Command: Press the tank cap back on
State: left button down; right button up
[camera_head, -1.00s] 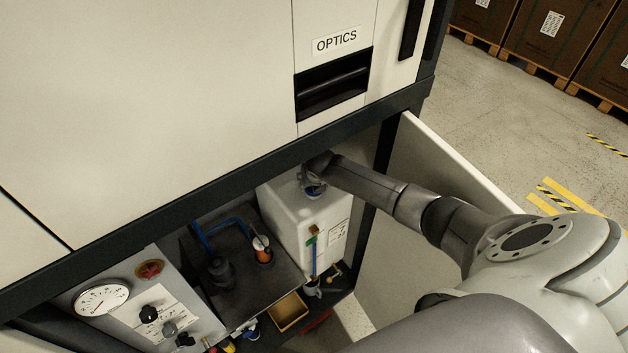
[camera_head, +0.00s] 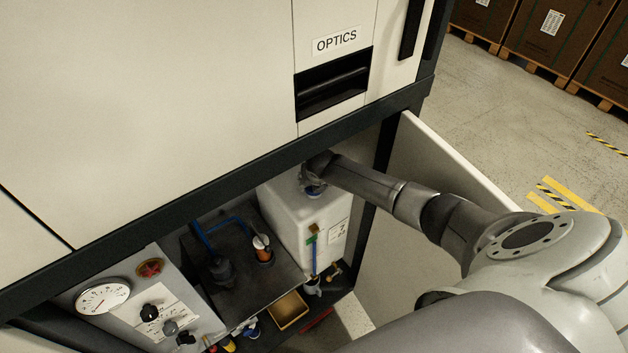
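The white tank (camera_head: 290,215) stands in the open lower bay of the cabinet, at the right. My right arm comes in from the right, and my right gripper (camera_head: 312,185) is over the top of the tank, just under the cabinet's edge. A small blue part, likely the tank cap (camera_head: 313,191), shows below the gripper at the tank's top. The fingers are dark, small and partly hidden, so I cannot tell whether they are open or shut on the cap. My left gripper is not in view.
An open door panel (camera_head: 440,165) stands right of the bay. A gauge panel (camera_head: 150,305) is at the lower left. A dark plate with a pump (camera_head: 218,270) and an orange part (camera_head: 262,250) lies left of the tank. A small wooden tray (camera_head: 288,311) sits below.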

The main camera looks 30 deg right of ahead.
jog(key=o, duration=1)
jog(key=o, duration=0.5)
notch_tip(320, 180, up, 4)
jog(key=p, duration=0.4)
jog(key=shift+r, duration=1.05)
